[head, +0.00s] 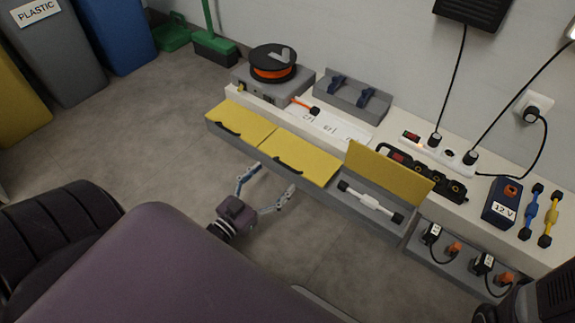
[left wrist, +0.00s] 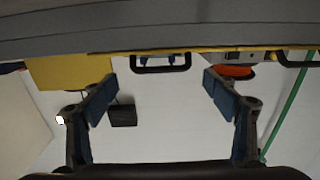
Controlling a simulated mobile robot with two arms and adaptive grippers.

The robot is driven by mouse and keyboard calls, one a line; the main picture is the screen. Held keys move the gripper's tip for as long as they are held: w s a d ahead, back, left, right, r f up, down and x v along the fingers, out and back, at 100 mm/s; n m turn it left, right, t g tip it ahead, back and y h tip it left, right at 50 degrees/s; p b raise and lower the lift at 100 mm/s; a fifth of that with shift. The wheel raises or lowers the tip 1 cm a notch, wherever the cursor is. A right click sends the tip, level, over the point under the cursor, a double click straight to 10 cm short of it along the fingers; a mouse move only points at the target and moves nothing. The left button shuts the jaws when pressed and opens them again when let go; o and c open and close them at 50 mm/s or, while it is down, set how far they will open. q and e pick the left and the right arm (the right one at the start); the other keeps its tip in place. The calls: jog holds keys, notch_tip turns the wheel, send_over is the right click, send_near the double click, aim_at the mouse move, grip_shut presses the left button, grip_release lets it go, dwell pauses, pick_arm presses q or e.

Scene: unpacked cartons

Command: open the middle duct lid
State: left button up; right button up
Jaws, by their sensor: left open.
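The middle duct lid (head: 305,155) is yellow and shut, with a black handle (head: 288,168) at its front edge. Its handle also shows in the left wrist view (left wrist: 160,69), ahead of and between my fingers. My left gripper (head: 275,178) is open and empty, just in front of the handle and apart from it. It also shows in the left wrist view (left wrist: 160,92), fingers spread wider than the handle. The left lid (head: 240,124) is shut. The right lid (head: 390,172) stands open, showing a white bar with black ends (head: 370,202) inside. My right gripper is not in view.
Bare floor (head: 150,150) lies left of the duct.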

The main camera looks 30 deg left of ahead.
aim_at(286, 165)
pick_arm(q)
jog(key=w+b, duration=0.1)
jog(key=w, duration=0.1)
jog(key=w+b, duration=0.1)
jog(key=w, duration=0.2)
jog(key=shift+d+f+b, duration=0.2)
jog(key=shift+b, duration=0.2)
jog(key=shift+w+r, duration=0.15)
jog(key=shift+w, duration=0.4)
jog(key=shift+c, duration=0.5)
jog(key=shift+d, duration=0.1)
jog(key=c, duration=1.3)
